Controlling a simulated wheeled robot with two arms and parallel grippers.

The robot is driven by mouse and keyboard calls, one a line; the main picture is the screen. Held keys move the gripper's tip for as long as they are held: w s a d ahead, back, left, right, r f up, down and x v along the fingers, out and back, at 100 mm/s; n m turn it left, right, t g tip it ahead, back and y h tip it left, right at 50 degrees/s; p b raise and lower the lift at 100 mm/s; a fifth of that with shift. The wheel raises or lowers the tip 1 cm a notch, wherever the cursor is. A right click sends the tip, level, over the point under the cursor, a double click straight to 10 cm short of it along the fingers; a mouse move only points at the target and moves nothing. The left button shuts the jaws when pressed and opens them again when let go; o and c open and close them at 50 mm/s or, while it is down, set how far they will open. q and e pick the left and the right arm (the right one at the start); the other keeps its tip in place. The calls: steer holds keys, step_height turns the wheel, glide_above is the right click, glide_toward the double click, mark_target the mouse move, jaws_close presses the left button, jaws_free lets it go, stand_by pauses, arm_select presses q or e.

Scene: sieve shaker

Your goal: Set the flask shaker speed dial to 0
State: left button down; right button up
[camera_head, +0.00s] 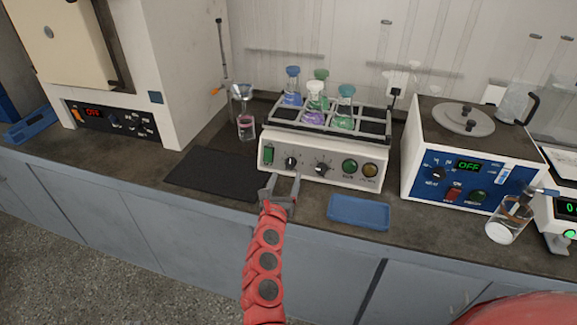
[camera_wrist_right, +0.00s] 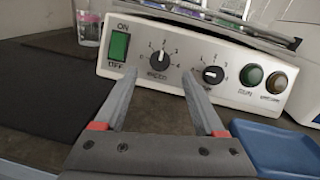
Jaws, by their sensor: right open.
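The flask shaker (camera_head: 318,163) is a white box with a rack of flasks on top. Its front panel has two black dials, a left dial (camera_head: 291,162) and a right dial (camera_head: 321,169); their labels are too blurred to read surely. In the right wrist view, the left dial (camera_wrist_right: 160,60) has its white mark near the top of its numbered scale, and the right dial (camera_wrist_right: 212,75) sits beyond the right finger. My right gripper (camera_head: 284,180) is open and empty in front of the panel, its fingers on either side of the left dial in the wrist view (camera_wrist_right: 158,73). Contact is not visible.
A green switch (camera_wrist_right: 118,46) is left of the dials, and two round buttons are at right. A blue tray (camera_head: 358,212) lies right of my gripper, a black mat (camera_head: 212,172) left. A hotplate-like blue-panelled device (camera_head: 470,160) stands at right.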

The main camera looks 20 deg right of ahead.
mark_target(290, 164)
steer(key=x, duration=0.4)
steer(key=shift+w+r, duration=0.1)
steer(key=shift+w, duration=0.1)
steer(key=shift+w+d, duration=0.4)
jaws_close()
